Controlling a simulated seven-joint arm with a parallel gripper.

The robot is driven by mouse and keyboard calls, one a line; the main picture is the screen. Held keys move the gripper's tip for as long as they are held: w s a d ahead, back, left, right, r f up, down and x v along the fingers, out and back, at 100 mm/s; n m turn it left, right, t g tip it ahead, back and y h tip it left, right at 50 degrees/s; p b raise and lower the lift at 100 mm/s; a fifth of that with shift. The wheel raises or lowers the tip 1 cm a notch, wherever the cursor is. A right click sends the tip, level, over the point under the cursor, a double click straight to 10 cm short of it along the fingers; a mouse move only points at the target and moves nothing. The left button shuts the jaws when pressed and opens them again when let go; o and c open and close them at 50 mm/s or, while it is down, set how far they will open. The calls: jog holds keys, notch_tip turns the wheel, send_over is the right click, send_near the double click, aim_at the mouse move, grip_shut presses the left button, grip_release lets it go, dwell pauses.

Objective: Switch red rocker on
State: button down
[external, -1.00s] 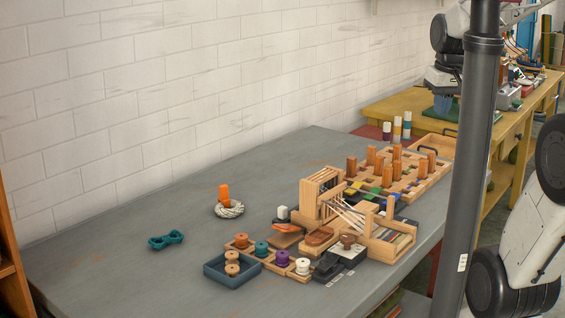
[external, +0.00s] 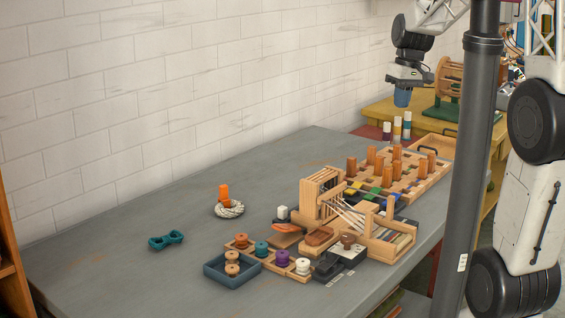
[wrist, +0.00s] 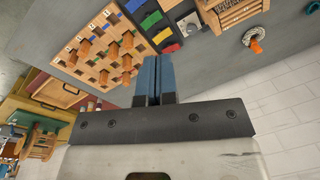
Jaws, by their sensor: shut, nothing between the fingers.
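In the wrist view a row of coloured rockers lies on a dark strip, with the red rocker (wrist: 171,48) at the end nearest my fingers. I cannot tell how the red rocker is tilted. In the external view I cannot clearly make out the red rocker; the wooden loom stands in front of that area. My gripper (external: 402,104) has blue fingers, held together and empty. It hangs high above the far right end of the table, well apart from the rockers. The fingers also show in the wrist view (wrist: 155,58).
A wooden peg board (external: 418,184) with several upright orange pegs stands at the far right of the grey table (external: 120,215). The wooden loom (external: 320,190) stands left of it. Spools and a blue tray (external: 235,279) are in front. The table's left side is mostly clear.

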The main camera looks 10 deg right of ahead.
jog(key=w+a+f+n+g, duration=0.1)
jog(key=w+a+f, duration=0.2)
jog(key=w+f, duration=0.2)
jog(key=w+a+f+n, duration=0.1)
jog(key=w+a+f, duration=0.3)
jog(key=w, duration=0.5)
jog(key=w+a+f+n+g+y, duration=0.1)
jog(key=w+a+f+n, duration=0.1)
jog(key=w+f, duration=0.4)
jog(key=shift+w+a+g, duration=0.3)
jog(key=shift+w+a, duration=0.15)
jog(key=shift+a, duration=0.4)
jog(key=shift+f, duration=0.15)
jog(key=x, duration=1.3)
jog(key=shift+s+a+f, duration=0.1)
jog(key=shift+a+f, duration=0.05)
jog(key=shift+f, duration=0.2)
jog(key=shift+s+a+f, duration=0.15)
jog(key=shift+f, duration=0.15)
jog(key=shift+r, duration=0.1)
jog(key=shift+w+d+r, duration=0.2)
jog(key=shift+w+d, duration=0.35)
